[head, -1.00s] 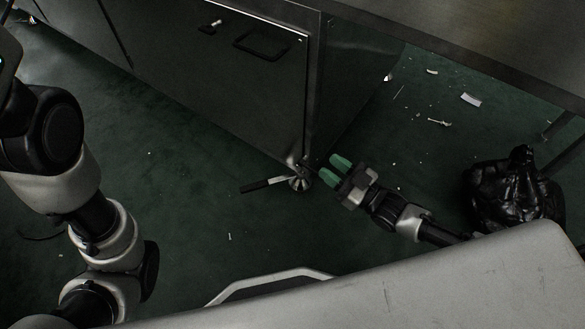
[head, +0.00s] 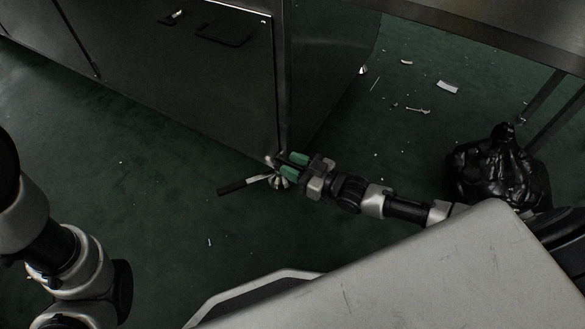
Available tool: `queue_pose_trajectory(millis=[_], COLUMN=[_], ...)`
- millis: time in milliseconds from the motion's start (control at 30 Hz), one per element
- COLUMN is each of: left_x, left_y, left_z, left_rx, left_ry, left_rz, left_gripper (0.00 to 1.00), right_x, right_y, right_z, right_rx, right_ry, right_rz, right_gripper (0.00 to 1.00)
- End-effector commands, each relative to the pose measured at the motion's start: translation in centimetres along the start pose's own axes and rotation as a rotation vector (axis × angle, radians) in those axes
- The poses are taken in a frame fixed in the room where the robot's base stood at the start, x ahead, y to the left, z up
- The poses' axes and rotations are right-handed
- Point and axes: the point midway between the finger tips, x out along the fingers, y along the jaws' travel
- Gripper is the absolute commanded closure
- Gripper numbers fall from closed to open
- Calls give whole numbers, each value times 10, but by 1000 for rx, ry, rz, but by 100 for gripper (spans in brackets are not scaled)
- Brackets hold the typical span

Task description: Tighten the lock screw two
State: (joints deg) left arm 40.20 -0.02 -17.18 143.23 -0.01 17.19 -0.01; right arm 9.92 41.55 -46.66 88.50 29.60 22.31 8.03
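A lock screw (head: 279,180) with a metal knob sits low at the corner of the dark metal cabinet (head: 190,85), near the floor. A bar with a black grip (head: 232,187) sticks out from it to the left. My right gripper (head: 292,166) has green fingertips and is right at the screw, reaching in from the right. A gap shows between its fingers. Whether they touch the screw I cannot tell. The second lock screw cannot be told apart by any label. My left arm is at the left edge, and its gripper is out of view.
A black bag (head: 498,172) lies on the floor at the right, beside my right arm. Small light scraps (head: 447,87) are scattered under the table-like frame (head: 490,32). The green floor (head: 150,210) in front of the cabinet is mostly clear.

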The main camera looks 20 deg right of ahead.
Motion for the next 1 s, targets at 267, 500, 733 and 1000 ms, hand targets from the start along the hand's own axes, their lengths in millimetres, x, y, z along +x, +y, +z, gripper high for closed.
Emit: queue_pose_trajectory(millis=[267, 500, 733, 1000], left_x=[-1, -1, -1, -7], left_y=[0, 0, 0, 2], left_z=[0, 0, 0, -3], left_rx=[0, -1, -1, -1], left_ry=[1, 1, 0, 0], left_rz=[1, 1, 1, 1], left_gripper=[49, 49, 49, 49], right_x=[3, 2, 2, 2], right_y=[0, 0, 0, -1], right_z=[-1, 0, 0, 4], right_rx=[0, 0, 0, 0], right_ry=[0, 0, 0, 31], right_rz=[-1, -1, -1, -1], right_gripper=[64, 96, 100, 100])
